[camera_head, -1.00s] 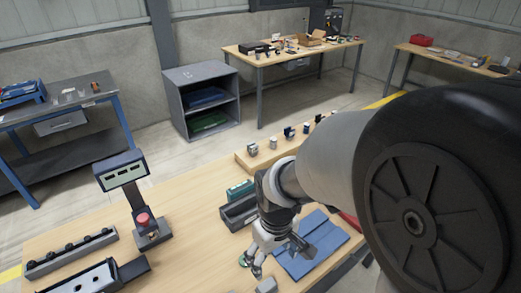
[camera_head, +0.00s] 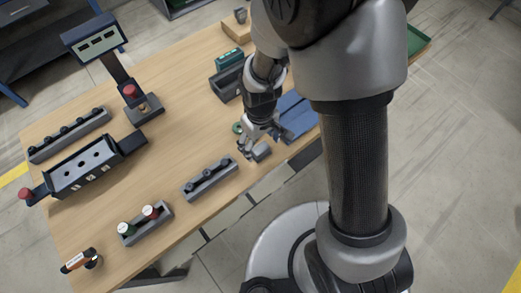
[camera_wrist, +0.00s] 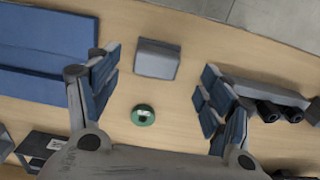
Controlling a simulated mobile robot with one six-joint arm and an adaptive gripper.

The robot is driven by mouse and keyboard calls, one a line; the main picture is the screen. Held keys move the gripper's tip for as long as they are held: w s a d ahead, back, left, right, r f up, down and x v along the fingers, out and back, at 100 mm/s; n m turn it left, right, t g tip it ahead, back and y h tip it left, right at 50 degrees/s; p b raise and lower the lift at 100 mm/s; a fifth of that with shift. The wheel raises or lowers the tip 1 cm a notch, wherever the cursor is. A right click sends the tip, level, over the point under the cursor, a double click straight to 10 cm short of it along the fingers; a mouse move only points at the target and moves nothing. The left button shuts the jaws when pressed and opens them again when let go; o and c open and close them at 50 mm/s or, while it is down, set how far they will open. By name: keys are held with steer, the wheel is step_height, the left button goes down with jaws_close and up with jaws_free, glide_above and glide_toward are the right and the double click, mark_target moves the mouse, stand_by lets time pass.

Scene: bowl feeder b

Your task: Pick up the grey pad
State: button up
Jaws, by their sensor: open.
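The grey pad (camera_wrist: 157,59) is a small grey block lying on the wooden table, seen in the wrist view at the top middle. It also shows in the head view (camera_head: 262,151), just right of my gripper tips. My gripper (camera_wrist: 156,97) is open and empty, its blue-padded fingers wide apart. In the wrist view the pad lies beyond the fingertips, between their lines, with no visible contact. In the head view my gripper (camera_head: 246,149) hangs low beside the pad. A green round piece (camera_wrist: 143,115) lies on the table between the fingers in the wrist view.
A blue mat (camera_wrist: 45,45) lies beside the pad. A grey rack with black pegs (camera_head: 210,180) stands on its other side. A dark open bin (camera_head: 226,84) stands behind my gripper.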

mark_target(261, 148)
steer(key=f, duration=0.1)
steer(key=f+b, duration=0.1)
steer(key=f, duration=0.3)
steer(key=shift+w+d+b, duration=0.1)
steer(key=shift+w+b, duration=0.2)
steer(key=shift+c, duration=0.4)
steer(key=shift+s, duration=0.1)
steer(key=c, duration=1.1)
steer(key=shift+r, duration=0.1)
steer(key=shift+c, duration=0.3)
